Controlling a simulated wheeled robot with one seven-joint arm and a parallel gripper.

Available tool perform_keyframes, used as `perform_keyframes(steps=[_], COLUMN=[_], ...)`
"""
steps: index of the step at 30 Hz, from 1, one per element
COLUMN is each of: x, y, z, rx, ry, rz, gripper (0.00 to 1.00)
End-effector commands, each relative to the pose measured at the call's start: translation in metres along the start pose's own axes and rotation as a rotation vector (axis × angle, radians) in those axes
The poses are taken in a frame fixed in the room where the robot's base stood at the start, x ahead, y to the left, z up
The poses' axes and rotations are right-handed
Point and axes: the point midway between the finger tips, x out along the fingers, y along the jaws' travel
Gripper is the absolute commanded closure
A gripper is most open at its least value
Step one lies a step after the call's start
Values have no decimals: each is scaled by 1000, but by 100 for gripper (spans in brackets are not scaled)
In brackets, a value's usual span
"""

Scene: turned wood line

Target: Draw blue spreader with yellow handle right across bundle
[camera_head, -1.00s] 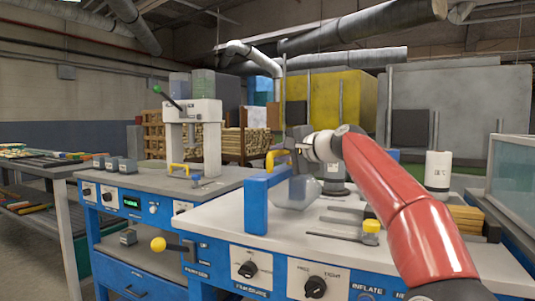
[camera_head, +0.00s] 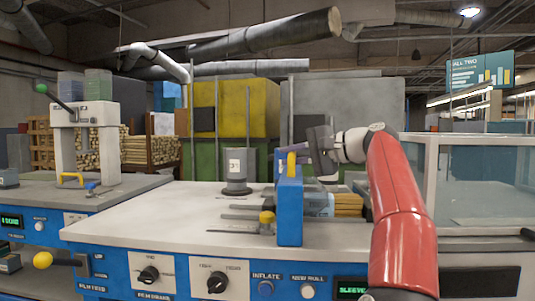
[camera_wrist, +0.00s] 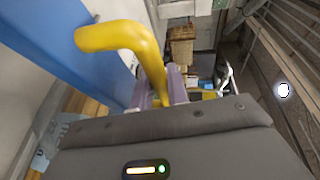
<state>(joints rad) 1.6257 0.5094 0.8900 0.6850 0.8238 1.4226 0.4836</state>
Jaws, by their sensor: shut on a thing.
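The blue spreader (camera_head: 289,212) stands upright on the white bench top, near its front edge. Its yellow handle (camera_head: 291,163) faces up at the top. In the wrist view the yellow handle (camera_wrist: 125,42) curves in front of the blue spreader plate (camera_wrist: 75,45). My gripper (camera_head: 308,158) comes from the right and is shut on the handle; its fingertips are mostly hidden. The bundle of wood strips (camera_head: 348,204) lies just right of the spreader, partly behind my arm. Clear film (camera_head: 320,204) shows between the spreader and the bundle.
A grey cylinder (camera_head: 237,172) stands at the back of the bench. A yellow-topped knob (camera_head: 266,218) and metal rods sit left of the spreader. A glass-walled case (camera_head: 480,185) bounds the right. The bench's left part is clear.

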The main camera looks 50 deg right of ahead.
Motion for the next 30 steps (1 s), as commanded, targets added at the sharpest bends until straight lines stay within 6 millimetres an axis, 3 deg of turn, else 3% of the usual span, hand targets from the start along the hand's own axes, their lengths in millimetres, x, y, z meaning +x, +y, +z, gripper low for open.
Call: perform_keyframes(steps=[6,17,18,22,30], x=[-13,-14,-14,-14,-13], y=[3,4,4,4,3], z=[-6,-6,-6,-6,-6], rx=[2,2,2,2,1], ry=[-2,-2,-2,-1,-1], rz=[0,0,0,0,-1], gripper=[100,100,80,63,62])
